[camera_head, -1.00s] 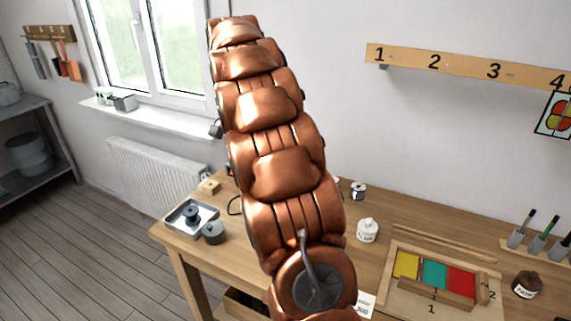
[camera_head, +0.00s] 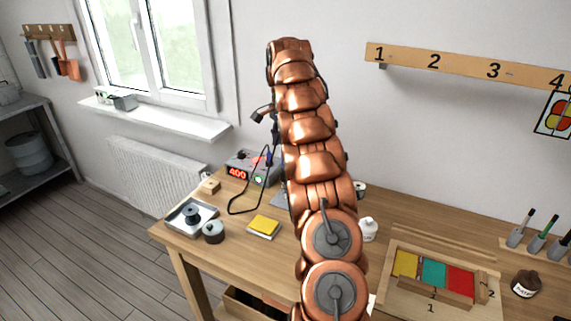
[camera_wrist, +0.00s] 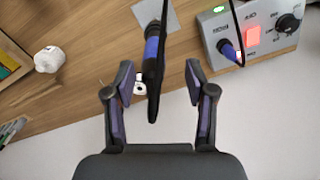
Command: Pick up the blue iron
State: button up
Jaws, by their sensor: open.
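The blue iron (camera_wrist: 152,50) shows in the wrist view as a dark, slim tool with a blue band, pointing toward the camera above a grey plate (camera_wrist: 176,18). My gripper (camera_wrist: 159,72) is open, one finger on each side of the iron's dark end, with gaps visible on both sides. Whether the iron is fully between the fingers in depth I cannot tell.
The control station (camera_head: 240,168) with a red 400 display stands on the bench (camera_head: 225,256); its black cable loops left. A yellow pad (camera_head: 264,226), a tray with a spool (camera_head: 190,216), a white jar (camera_head: 368,229) and a coloured glass panel frame (camera_head: 390,290) lie nearby.

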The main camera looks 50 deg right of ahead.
jog(key=shift+s+f, duration=0.1)
jog(key=shift+f, duration=1.1)
jog(key=shift+s+f+p, duration=0.15)
jog(key=shift+f+p, duration=0.1)
jog(key=shift+f, duration=0.35)
jog(key=shift+s+f+p, duration=0.15)
jog(key=shift+f+p, duration=0.1)
jog(key=shift+f, duration=1.6)
grip_shut()
